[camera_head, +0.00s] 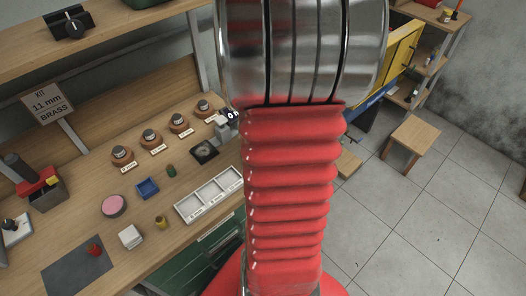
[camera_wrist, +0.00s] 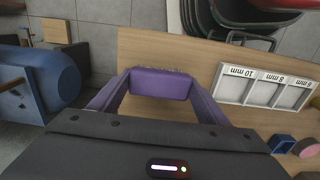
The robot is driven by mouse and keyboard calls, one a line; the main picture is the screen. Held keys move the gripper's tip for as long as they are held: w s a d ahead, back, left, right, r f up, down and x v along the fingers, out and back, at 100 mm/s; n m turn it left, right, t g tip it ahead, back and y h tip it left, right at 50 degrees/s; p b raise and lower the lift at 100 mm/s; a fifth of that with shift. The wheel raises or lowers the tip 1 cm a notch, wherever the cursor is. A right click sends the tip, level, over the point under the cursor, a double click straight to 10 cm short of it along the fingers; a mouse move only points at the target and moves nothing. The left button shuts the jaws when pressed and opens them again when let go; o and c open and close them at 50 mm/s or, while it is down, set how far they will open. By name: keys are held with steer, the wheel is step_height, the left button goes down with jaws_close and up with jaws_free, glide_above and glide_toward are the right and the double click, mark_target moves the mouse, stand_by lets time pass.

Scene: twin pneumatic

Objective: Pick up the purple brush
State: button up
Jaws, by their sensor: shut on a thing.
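The purple brush (camera_wrist: 161,84) shows in the wrist view as a purple block with a rough, bristly far edge. It lies crosswise between the two purple fingers of my gripper (camera_wrist: 157,94), which are shut on it. The wooden bench top (camera_wrist: 205,58) is behind and below the brush in that view; I cannot tell how large the gap is. In the head view my red bellows-covered arm fills the middle and hides the gripper and the brush.
A white three-part tray (camera_head: 209,194) lies near the bench's front edge, also in the wrist view (camera_wrist: 262,86). A blue bin (camera_head: 147,188), pink disc (camera_head: 114,206) and white block (camera_head: 131,236) are left of it. A stool (camera_head: 412,137) stands on open tiled floor.

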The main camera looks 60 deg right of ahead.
steer(key=shift+r, duration=0.1)
step_height(320, 180, up, 10)
steer(key=shift+f, duration=0.1)
stand_by(0.5)
stand_by(0.4)
steer(key=o, duration=0.6)
steer(key=shift+c, duration=0.2)
steer(key=c, duration=0.4)
steer(key=shift+s, duration=0.1)
